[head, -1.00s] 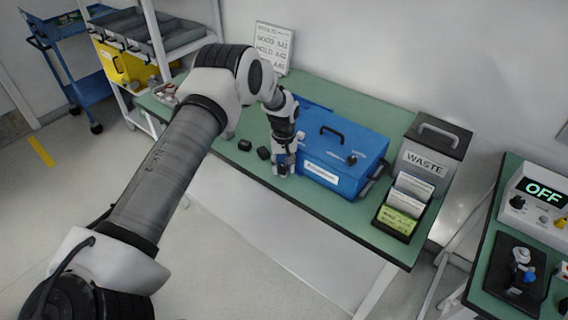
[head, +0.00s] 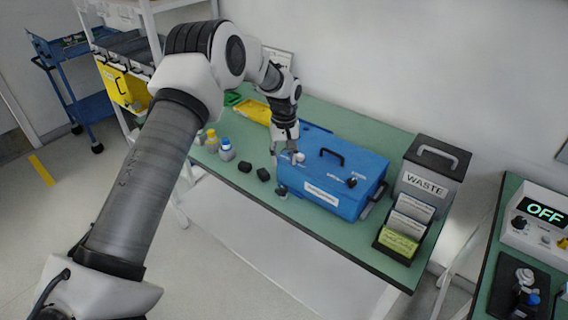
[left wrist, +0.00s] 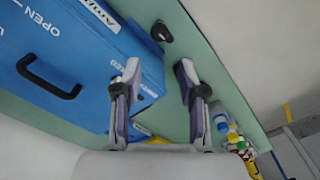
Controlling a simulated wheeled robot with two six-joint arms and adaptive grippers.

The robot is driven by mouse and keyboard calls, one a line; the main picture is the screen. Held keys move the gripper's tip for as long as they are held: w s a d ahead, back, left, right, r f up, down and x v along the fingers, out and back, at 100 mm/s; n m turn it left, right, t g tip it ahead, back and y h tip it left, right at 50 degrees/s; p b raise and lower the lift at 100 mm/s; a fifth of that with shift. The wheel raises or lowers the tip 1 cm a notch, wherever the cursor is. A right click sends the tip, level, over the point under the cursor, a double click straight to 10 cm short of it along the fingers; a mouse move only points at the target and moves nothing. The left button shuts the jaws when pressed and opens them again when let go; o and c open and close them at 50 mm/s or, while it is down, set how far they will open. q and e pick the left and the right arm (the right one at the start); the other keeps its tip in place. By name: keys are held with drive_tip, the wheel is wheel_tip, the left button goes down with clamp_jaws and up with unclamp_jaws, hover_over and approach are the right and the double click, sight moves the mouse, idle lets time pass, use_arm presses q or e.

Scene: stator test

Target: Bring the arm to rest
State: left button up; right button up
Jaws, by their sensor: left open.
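My left arm reaches in from the lower left over the green workbench (head: 340,240). Its gripper (head: 286,152) hangs at the left end of the blue box (head: 345,190), with its fingers pointing down. In the left wrist view the two fingers (left wrist: 157,70) are spread apart with nothing between them, so the gripper is open and empty. A small dark piece (head: 281,191) sits on the bench just in front of the gripper, apart from it. My right gripper is not in view.
Two black pieces (head: 254,170) and several capped bottles (head: 226,151) stand left of the box. A yellow tray (head: 257,110) lies behind. The waste bin (head: 430,170) and card holder (head: 400,232) stand right. A control box (head: 530,215) is on another table.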

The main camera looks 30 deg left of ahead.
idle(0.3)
use_arm(q)
drive_tip(key=s+d+f+m+g+b, duration=0.15)
drive_tip(key=s+d+f, duration=0.35)
drive_tip(key=s+f, duration=0.55)
drive_tip(key=s+d+f+m+g+p, duration=0.1)
drive_tip(key=s+d+f+g, duration=0.3)
drive_tip(key=s+f, duration=0.65)
drive_tip(key=s+d+m+t, duration=0.2)
drive_tip(key=s, duration=0.6)
drive_tip(key=s+d+f+m+t, duration=0.1)
drive_tip(key=s+d+m+t, duration=0.2)
drive_tip(key=s, duration=0.6)
drive_tip(key=shift+t+b, duration=0.35)
drive_tip(key=shift+b, duration=0.05)
drive_tip(key=shift+s+f, duration=0.1)
